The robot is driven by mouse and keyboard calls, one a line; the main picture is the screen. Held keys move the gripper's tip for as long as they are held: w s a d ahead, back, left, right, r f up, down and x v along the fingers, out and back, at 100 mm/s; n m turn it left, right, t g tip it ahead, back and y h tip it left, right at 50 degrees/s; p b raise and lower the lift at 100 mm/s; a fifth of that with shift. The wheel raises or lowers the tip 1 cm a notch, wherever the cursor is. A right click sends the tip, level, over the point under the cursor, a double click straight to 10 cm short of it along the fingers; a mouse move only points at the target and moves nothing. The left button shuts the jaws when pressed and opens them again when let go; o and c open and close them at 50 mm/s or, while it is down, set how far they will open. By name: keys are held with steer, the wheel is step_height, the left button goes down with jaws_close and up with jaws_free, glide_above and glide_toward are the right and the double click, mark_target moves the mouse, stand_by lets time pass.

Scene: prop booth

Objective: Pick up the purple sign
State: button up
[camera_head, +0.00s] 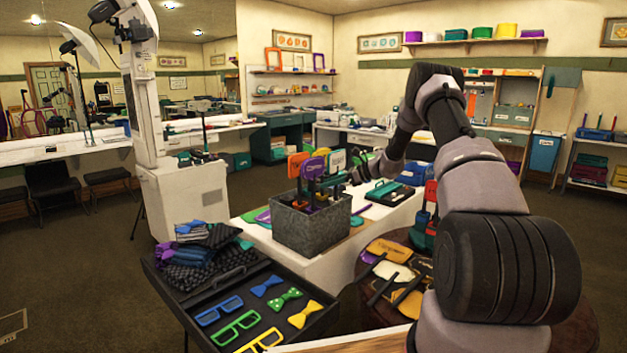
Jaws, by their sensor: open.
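A purple sign (313,168) stands upright on a stick in a grey felt bin (310,231) on the white table (350,250). An orange sign (297,164) is close on its left, and a white sign (336,160) is on its right. My gripper (333,184) is at the end of the arm, which reaches in from the right to just above the bin's right side. The gripper is small and dark here and partly lost among the signs. It is open, with no sign seen held, and I cannot tell whether it touches the purple sign's stick.
A black tray (256,312) of coloured glasses and bow ties is at the front left, with folded dark cloths (203,257) behind it. Paddle signs (391,271) lie on a round table at the right, partly behind my arm. A white photo booth stand (184,196) rises at left.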

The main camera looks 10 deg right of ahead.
mark_target(313, 194)
steer(key=x, duration=0.9)
steer(key=shift+s+a, duration=0.25)
steer(key=shift+a, duration=0.1)
steer(key=shift+r, duration=0.1)
jaws_close()
